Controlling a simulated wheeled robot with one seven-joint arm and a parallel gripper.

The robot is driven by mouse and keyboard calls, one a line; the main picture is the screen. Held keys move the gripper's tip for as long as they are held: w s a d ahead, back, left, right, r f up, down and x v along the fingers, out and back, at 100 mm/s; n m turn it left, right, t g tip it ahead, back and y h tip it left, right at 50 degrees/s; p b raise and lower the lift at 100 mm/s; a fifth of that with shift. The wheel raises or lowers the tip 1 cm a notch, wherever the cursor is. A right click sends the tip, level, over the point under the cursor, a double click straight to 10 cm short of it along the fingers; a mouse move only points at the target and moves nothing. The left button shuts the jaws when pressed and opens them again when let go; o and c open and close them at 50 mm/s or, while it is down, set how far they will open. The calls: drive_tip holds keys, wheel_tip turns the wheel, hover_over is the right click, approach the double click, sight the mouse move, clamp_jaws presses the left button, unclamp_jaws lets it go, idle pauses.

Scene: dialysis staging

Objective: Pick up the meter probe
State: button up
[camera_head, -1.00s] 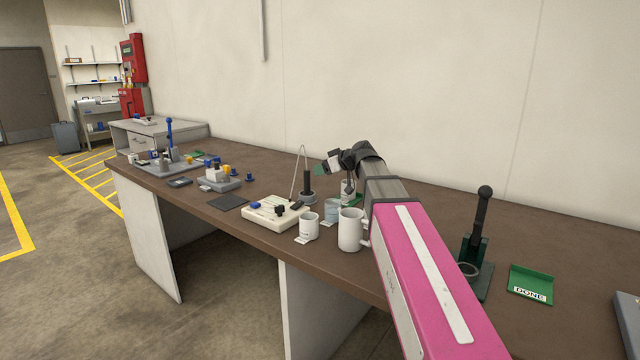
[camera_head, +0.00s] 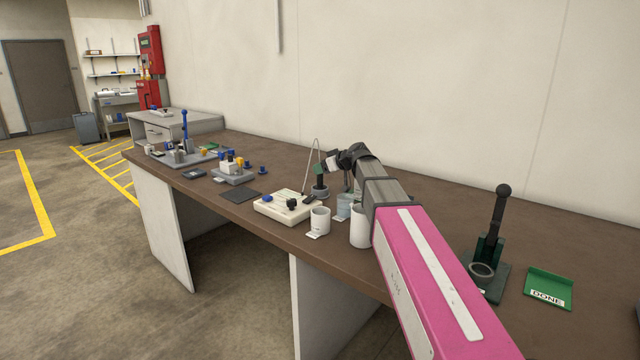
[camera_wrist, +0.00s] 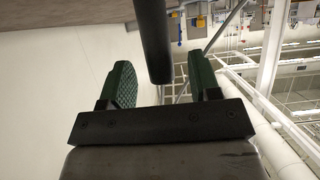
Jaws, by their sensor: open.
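The meter probe (camera_head: 320,183) is a dark handle standing upright in a round grey holder (camera_head: 321,193), behind the cream meter box (camera_head: 284,207). A thin grey lead arches above it. My gripper (camera_head: 321,168) is at the top of the probe in the head view, with a green finger pad overlapping it. In the wrist view my gripper (camera_wrist: 160,70) is open, with a green finger on each side. A dark rod (camera_wrist: 152,35), which looks like the probe handle, reaches between the fingers with gaps on both sides. Whether a finger touches it is not clear.
A white mug (camera_head: 320,220), a clear beaker (camera_head: 345,206) and another white mug (camera_head: 359,228) stand close under my arm. A dark green stand (camera_head: 487,270) and a green DONE tray (camera_head: 548,289) are at right. Bare brown tabletop (camera_head: 430,212) lies behind my arm.

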drive_tip(key=shift+x, duration=1)
clamp_jaws()
drive_tip(key=shift+r, duration=0.15)
